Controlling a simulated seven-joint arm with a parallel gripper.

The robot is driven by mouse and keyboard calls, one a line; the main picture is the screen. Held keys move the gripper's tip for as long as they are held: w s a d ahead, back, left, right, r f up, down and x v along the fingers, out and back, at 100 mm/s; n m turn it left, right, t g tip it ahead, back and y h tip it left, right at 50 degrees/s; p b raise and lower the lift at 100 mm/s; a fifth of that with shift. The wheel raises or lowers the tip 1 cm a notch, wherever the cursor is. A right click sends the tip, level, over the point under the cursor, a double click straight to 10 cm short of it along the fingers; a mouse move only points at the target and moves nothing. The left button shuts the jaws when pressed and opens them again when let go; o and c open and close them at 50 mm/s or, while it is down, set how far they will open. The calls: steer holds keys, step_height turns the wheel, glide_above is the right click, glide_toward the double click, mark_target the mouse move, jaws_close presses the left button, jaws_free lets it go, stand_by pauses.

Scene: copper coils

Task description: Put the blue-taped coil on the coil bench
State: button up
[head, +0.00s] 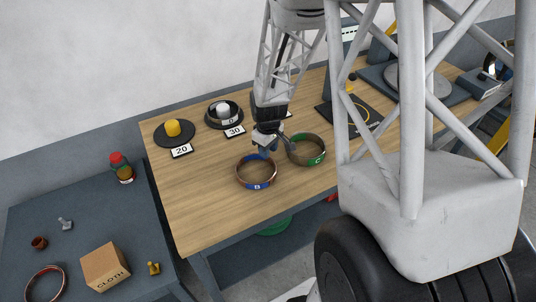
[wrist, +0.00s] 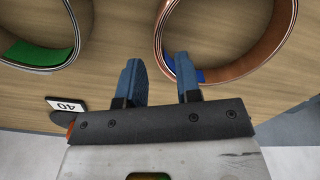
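The blue-taped coil (head: 256,184), a copper ring marked B, lies flat on the wooden-topped bench (head: 215,220). In the wrist view its near edge and blue tape (wrist: 207,76) are at upper right. My gripper (head: 268,147) is low at the coil's far side, beside the green-taped coil (head: 306,160), marked C. In the wrist view my gripper (wrist: 160,75) is open, its two blue fingers apart. The right finger overlaps the blue tape in the picture; I cannot tell whether it touches. No label shows which bench is the coil bench.
Weights on dark round pads (head: 174,139) with number cards stand at the back.

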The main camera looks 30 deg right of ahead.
step_height(320, 180, up, 8)
steer(key=shift+r, duration=0.15)
stand_by(0.3)
stand_by(0.5)
steer(key=s+a+r+m+t, duration=0.1)
steer(key=s+a+r+m, duration=0.1)
steer(key=s+a+r, duration=0.5)
steer(key=s+a+r+m+t, duration=0.1)
steer(key=s+a+r+m, duration=0.1)
steer(key=s+a+r, duration=0.5)
steer(key=s+r, duration=0.4)
steer(key=s, duration=0.5)
steer(key=shift+a+r+m+t, duration=0.3)
steer(key=shift+r, duration=0.1)
